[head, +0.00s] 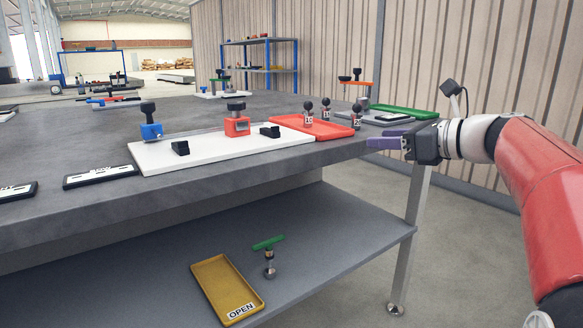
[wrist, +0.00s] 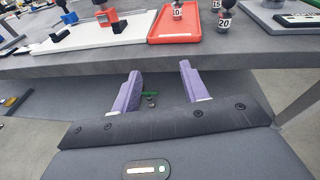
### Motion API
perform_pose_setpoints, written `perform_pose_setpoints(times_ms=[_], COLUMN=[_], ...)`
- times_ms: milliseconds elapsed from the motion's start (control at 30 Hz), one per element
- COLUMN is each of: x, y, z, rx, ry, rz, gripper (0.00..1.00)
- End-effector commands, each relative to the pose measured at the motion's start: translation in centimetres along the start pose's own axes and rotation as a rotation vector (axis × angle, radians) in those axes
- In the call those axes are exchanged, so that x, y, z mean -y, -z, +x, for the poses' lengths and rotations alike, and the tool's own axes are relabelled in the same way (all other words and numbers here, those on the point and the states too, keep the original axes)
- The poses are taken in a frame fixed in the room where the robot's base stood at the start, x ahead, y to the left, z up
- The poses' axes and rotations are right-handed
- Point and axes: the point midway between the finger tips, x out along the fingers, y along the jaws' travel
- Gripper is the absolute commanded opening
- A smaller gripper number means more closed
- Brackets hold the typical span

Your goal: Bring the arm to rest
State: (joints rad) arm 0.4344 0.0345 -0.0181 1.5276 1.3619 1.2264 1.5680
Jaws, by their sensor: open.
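My gripper (head: 384,143) is at the right in the head view, off the table's right front edge, with its purple fingers pointing left. In the wrist view the two purple fingers (wrist: 156,92) stand wide apart with nothing between them. My red and white arm reaches in from the right edge of the head view. The grey table (head: 215,186) lies to the left of my gripper, and its front edge runs across the wrist view beyond the fingertips.
On the table are a white board (head: 200,157) with blue and red clamps, a red tray (head: 292,124) with labelled black-knobbed pieces, and a green tray (head: 405,111). A yellow tray (head: 226,287) marked OPEN lies on the lower shelf (head: 330,248). Floor right of the table is clear.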

Motion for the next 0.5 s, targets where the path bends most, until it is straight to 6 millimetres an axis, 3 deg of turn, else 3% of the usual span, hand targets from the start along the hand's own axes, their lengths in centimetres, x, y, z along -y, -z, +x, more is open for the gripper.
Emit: perform_pose_setpoints(times_ms=[167,300,367,500], x=[-4.7,-9.3,-11.7,-18.0], y=[2.1,5.1,6.8,12.2], z=[0.2,-0.4,-1.2,-4.7], rx=[-0.154,-0.31,-0.387,-0.586], ry=[-0.039,-0.114,-0.169,-0.399], rz=[-0.249,-0.531,-0.693,-1.209], gripper=[0.44,0.44,0.44,0.44])
